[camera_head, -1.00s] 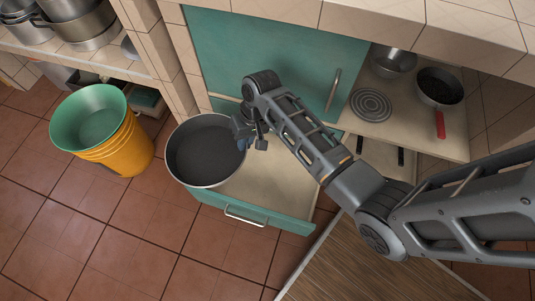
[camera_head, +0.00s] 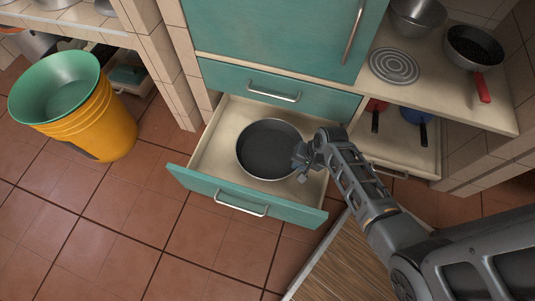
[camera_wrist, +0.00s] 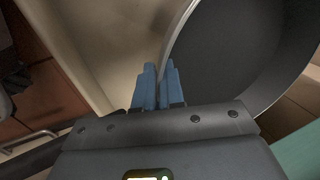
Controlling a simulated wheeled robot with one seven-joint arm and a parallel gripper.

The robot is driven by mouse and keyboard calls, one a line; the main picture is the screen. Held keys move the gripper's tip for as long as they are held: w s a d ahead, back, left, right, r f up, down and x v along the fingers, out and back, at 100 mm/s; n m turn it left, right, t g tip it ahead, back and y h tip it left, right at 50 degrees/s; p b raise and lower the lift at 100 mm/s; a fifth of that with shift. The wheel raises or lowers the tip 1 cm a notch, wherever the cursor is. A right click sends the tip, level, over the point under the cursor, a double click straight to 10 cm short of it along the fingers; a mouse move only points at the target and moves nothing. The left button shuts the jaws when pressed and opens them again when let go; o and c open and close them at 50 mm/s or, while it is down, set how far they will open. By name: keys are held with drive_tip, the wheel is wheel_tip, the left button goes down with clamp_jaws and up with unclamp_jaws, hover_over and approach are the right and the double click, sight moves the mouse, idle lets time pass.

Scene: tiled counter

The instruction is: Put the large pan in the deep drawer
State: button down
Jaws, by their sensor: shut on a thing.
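The large pan (camera_head: 268,150) is round and dark inside with a pale metal rim. In the head view it is inside the outline of the open deep drawer (camera_head: 212,160), a pale box with a teal front. I cannot tell whether its base touches the drawer floor. My gripper (camera_head: 302,158) is at the pan's right rim, shut on it. In the wrist view the blue fingers (camera_wrist: 160,84) pinch the rim, and the dark pan interior (camera_wrist: 240,50) fills the right side. The pan's underside is hidden.
A teal shallow drawer (camera_head: 275,88) is shut above the deep drawer. A shelf at right holds a coil trivet (camera_head: 394,65), a small red-handled pan (camera_head: 475,50) and a metal bowl (camera_head: 417,16). A yellow bucket (camera_head: 105,132) stands on the floor at left.

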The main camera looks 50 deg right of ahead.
sight(276, 155)
drive_tip(key=w+f+b, duration=0.2)
drive_tip(key=w, duration=0.1)
drive_tip(key=w+a+f+b, duration=0.1)
drive_tip(key=w+f+b, duration=0.1)
drive_tip(key=w, duration=0.2)
drive_tip(key=w+f+b, duration=0.2)
drive_tip(key=w, duration=0.2)
drive_tip(key=shift+w+a+f, duration=0.1)
drive_tip(key=shift+a+f, duration=0.3)
wheel_tip(276, 155, down, 4)
drive_tip(key=b, duration=0.3)
drive_tip(key=shift+r, duration=0.1)
drive_tip(key=c, duration=1.7)
unclamp_jaws()
drive_tip(key=o, duration=0.5)
drive_tip(key=shift+c, duration=0.2)
drive_tip(key=p+v, duration=0.7)
drive_tip(key=v, duration=0.5)
